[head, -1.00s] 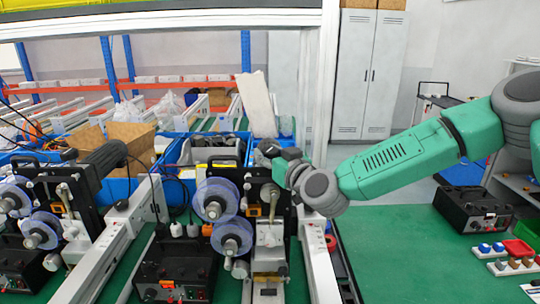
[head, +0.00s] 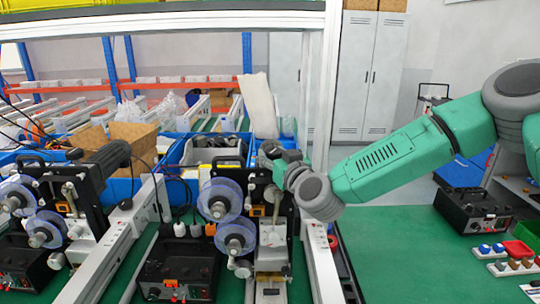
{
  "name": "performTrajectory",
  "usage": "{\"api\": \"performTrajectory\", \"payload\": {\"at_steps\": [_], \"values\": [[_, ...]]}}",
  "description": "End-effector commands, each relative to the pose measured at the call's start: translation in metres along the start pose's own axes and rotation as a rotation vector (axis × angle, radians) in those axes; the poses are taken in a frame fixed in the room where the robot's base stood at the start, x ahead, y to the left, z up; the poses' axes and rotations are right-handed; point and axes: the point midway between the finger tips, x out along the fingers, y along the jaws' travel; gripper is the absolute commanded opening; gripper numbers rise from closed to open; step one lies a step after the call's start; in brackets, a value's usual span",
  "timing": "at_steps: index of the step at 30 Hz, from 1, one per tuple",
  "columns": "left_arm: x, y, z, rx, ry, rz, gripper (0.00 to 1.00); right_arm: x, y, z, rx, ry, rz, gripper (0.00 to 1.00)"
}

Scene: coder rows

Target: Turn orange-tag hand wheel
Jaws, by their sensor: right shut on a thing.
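My right gripper (head: 271,150) reaches in from the right to the top of the middle coder machine (head: 252,180), a dark plate with two clear blue-rimmed reels (head: 219,200). Its fingers are small and dark here, shut on a part at the machine's top right, which I take to be the hand wheel. That part is mostly hidden by the fingers and wrist. A small orange patch (head: 257,210) shows on the machine's front, partly behind other parts. An orange tag (head: 170,284) also shows on the black control box (head: 178,265) below. My left gripper is not in view.
A similar coder machine (head: 75,195) stands at the left. White conveyor rails (head: 130,225) run between the machines. A white upright post (head: 319,110) stands close behind my right wrist. Another black box (head: 478,208) and small coloured parts (head: 490,249) sit on the green table (head: 400,245) at the right.

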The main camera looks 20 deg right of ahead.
Motion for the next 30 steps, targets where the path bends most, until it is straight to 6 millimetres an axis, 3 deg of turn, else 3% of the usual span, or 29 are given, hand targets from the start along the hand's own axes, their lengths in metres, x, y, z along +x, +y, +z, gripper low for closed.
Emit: {"api": "performTrajectory", "payload": {"at_steps": [1,15,30], "values": [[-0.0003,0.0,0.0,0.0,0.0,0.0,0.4,-0.003,-0.0038,0.0072,-0.002,-0.016,-0.002,0.04],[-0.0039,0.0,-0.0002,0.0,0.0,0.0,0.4,-0.0024,-0.0029,0.008,-0.003,-0.017,0.124,0.04],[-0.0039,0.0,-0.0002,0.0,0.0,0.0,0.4,-0.0018,-0.0029,0.0081,-0.001,-0.017,0.135,0.04]]}}
